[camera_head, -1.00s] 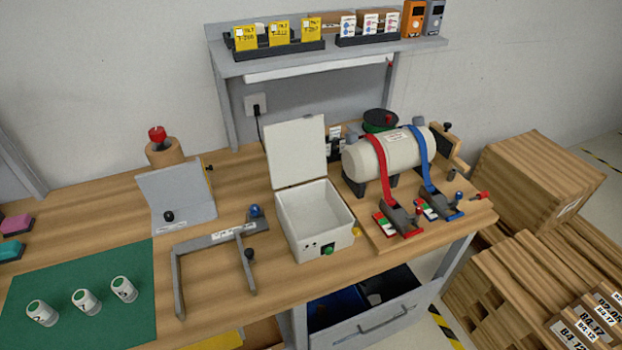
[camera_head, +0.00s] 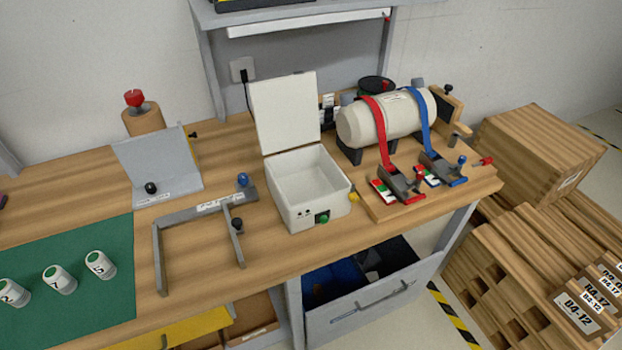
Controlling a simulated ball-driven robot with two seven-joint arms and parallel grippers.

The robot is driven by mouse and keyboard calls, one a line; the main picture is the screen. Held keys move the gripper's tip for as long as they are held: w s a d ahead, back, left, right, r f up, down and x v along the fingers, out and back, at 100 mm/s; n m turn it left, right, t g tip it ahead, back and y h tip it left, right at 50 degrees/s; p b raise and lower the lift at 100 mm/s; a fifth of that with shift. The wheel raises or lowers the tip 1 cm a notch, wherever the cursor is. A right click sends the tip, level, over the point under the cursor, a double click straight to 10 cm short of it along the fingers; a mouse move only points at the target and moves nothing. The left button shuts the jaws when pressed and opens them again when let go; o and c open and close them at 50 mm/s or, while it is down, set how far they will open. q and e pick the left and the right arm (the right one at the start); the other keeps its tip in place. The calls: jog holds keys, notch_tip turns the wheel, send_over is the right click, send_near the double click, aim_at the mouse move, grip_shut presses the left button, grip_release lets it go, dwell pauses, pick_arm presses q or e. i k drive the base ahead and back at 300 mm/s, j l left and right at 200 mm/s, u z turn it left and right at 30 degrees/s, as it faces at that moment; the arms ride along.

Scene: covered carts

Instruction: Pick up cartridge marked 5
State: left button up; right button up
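Three white cartridges with green tops lie tilted or on their sides on the green mat (camera_head: 100,325) at the lower left. The cartridge marked 5 (camera_head: 101,265) is the rightmost. The cartridge marked 7 (camera_head: 60,279) is in the middle, and the cartridge marked 2 (camera_head: 12,293) is at the left edge of the view. The cartridges stand apart from one another. Neither of my grippers shows in the head view.
A grey bracket frame (camera_head: 157,255) lies right of the mat. An open white box (camera_head: 331,212) stands mid-bench. A white tank (camera_head: 365,122) with red and blue straps is on the right. A grey angled plate (camera_head: 160,165) stands behind the mat. An open drawer (camera_head: 375,305) is below.

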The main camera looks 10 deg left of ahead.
aim_at(97, 262)
jog(key=j+u, duration=0.1)
jog(key=u, duration=0.3)
jog(key=k+j+u, duration=0.1)
jog(key=u, duration=0.3)
jog(key=j+u, duration=0.15)
jog(key=u, duration=0.3)
jog(key=k+j+u, duration=0.1)
jog(key=u, duration=0.3)
